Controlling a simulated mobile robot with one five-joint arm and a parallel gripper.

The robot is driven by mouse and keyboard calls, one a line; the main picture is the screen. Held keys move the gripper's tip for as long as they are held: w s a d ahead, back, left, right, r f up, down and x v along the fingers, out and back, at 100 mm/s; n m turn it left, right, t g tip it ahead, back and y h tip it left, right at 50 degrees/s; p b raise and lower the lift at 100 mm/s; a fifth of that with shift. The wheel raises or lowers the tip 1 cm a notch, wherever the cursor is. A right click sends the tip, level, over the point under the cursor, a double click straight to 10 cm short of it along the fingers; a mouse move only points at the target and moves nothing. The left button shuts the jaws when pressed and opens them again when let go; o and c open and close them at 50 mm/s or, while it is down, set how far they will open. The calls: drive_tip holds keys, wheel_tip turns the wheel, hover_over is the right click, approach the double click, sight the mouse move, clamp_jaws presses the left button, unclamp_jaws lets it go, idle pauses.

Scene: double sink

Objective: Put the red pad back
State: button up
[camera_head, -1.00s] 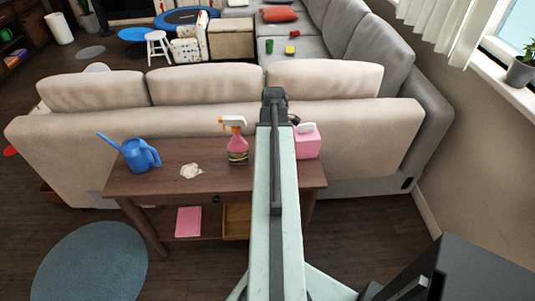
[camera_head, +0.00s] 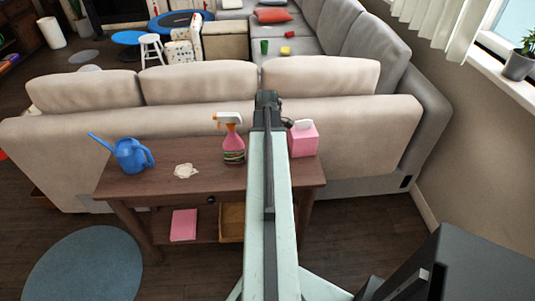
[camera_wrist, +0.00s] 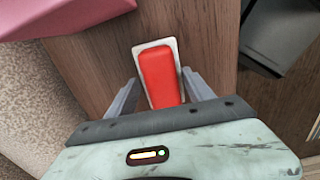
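The red pad (camera_wrist: 160,77) shows in the wrist view as a bright red block with a pale rim. It lies between the two fingers of my gripper (camera_wrist: 160,86), whose tips meet its long sides. My gripper appears shut on it, and its near end is hidden by the gripper body. In the head view my arm covers the pad and the fingers. The wrist end stands over the right part of the brown wooden table (camera_head: 205,188), seen behind the pad in the wrist view.
A pink tissue box (camera_head: 303,142) stands right of my arm, a spray bottle (camera_head: 233,150) left of it. A white cloth (camera_head: 186,171) and blue watering can (camera_head: 132,154) sit further left. A beige sofa (camera_head: 90,110) backs the table. A pink item (camera_head: 184,225) lies below.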

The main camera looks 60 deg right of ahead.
wheel_tip(320, 180, up, 12)
drive_tip(key=p, duration=1.2)
drive_tip(key=shift+r, duration=0.15)
